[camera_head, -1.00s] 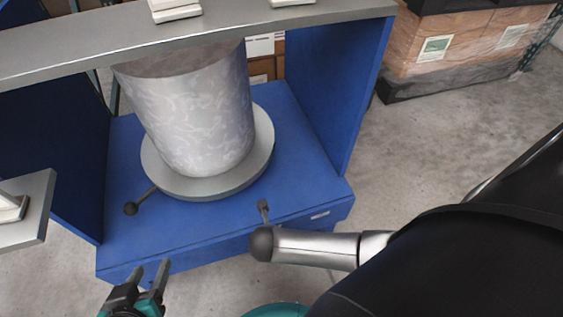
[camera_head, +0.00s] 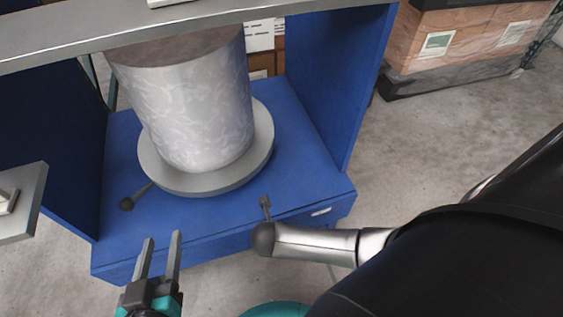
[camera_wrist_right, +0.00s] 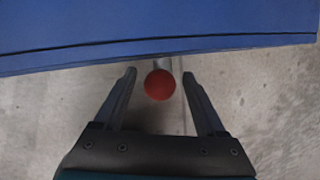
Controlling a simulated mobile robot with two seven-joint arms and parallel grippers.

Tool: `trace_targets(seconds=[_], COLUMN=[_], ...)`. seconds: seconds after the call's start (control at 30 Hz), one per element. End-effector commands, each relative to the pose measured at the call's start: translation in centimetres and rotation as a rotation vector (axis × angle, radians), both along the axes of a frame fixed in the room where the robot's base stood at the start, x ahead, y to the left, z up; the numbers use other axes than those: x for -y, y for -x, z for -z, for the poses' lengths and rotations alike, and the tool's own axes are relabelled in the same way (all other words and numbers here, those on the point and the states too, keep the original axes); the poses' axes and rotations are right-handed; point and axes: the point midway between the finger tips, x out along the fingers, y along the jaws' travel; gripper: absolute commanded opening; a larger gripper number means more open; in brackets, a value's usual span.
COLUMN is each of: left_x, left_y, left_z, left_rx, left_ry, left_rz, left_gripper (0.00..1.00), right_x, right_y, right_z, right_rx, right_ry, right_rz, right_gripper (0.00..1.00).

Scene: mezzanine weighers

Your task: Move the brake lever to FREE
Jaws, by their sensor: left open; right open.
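A red ball knob (camera_wrist_right: 159,85) on a short pale rod shows in the right wrist view, just below the blue base's edge. My right gripper (camera_wrist_right: 159,73) is open, its fingers on either side of the knob with gaps to both. In the head view that gripper is hidden at my right arm. A small grey lever stub (camera_head: 265,204) stands there at the base's front edge; its lower end is hidden. No FREE marking is legible. My left gripper (camera_head: 162,238) is open and empty at the base's front edge.
A grey patterned drum (camera_head: 195,110) stands on a round grey plate (camera_head: 205,185) on the blue base (camera_head: 210,215). Blue side walls (camera_head: 335,90) and a grey top beam (camera_head: 210,27) frame it. Wrapped boxes (camera_head: 455,50) stand back right; the floor between is clear.

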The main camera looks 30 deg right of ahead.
Motion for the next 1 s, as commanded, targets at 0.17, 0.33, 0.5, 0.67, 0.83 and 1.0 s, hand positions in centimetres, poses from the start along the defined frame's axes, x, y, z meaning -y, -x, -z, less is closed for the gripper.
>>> trace_targets(seconds=[0.17,0.33,0.5,0.67,0.83,1.0], left_x=[0.01,0.00,-0.01,-0.02,-0.04,-0.04], left_y=[0.02,0.02,0.02,0.01,0.02,0.02], left_z=[0.01,0.02,0.03,0.03,0.04,0.04], left_rx=[-0.001,-0.002,-0.002,-0.002,-0.002,-0.002], left_ry=[0.000,-0.001,-0.001,-0.002,-0.002,-0.002], left_rz=[0.000,0.000,0.000,0.001,0.000,0.000], left_gripper=[0.50,0.50,0.50,0.50,0.50,0.50], right_x=[0.01,0.00,0.00,0.01,0.01,0.01], right_y=[-0.02,-0.01,-0.01,0.00,0.00,0.01], right_z=[-0.02,-0.02,-0.02,-0.01,-0.01,-0.01], right_rx=[0.000,0.000,0.000,0.000,0.000,0.000], right_ry=[0.000,0.000,0.000,0.000,0.000,0.000], right_rz=[0.000,0.000,0.000,0.000,0.000,0.000], right_gripper=[0.72,0.53,0.34,0.16,0.00,0.00])
